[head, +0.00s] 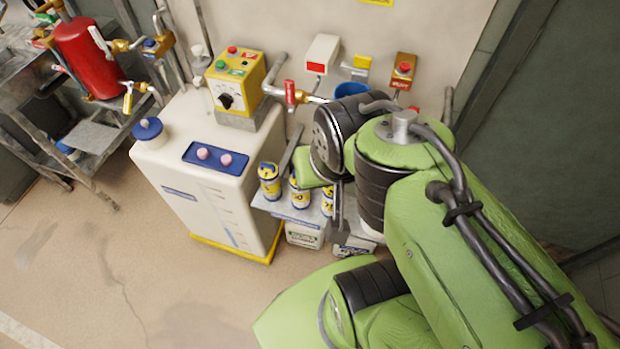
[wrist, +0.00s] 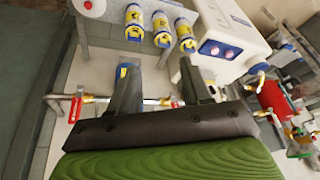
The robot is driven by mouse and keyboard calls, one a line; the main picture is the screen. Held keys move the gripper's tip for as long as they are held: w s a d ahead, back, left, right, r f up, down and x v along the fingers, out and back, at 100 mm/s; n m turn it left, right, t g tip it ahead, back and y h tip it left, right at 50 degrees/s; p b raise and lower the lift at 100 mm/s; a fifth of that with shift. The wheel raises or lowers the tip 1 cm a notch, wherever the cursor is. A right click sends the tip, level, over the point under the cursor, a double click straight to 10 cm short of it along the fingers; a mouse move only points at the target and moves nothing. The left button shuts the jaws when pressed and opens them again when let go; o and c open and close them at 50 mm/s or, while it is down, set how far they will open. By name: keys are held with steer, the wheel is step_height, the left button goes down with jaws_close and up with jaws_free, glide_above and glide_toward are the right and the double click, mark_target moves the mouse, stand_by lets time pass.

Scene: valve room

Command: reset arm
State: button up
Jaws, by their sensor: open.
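My green arm fills the right side of the head view and hides most of my gripper there. In the wrist view my gripper (wrist: 157,64) shows two dark fingers standing apart. Nothing is between them but a view of the wall and pipe behind. A pipe with a red-handled valve (head: 291,94) runs along the wall in the head view. The pipe (wrist: 155,101) also passes behind the fingers in the wrist view. I cannot tell its distance from the fingers.
A white tank (head: 205,165) stands left of my arm, with a yellow control box (head: 236,84) behind it. Yellow-blue cans (head: 269,181) sit on a low shelf beside the tank. A red cylinder (head: 88,57) is on a metal rack at left. Floor at lower left is clear.

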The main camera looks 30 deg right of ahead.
steer(key=s+a+n, duration=0.1)
steer(key=a+r+n+t, duration=0.1)
steer(key=s+a+n+y, duration=0.1)
steer(key=n, duration=0.1)
steer(key=shift+s+r, duration=0.3)
steer(key=shift+s, duration=0.05)
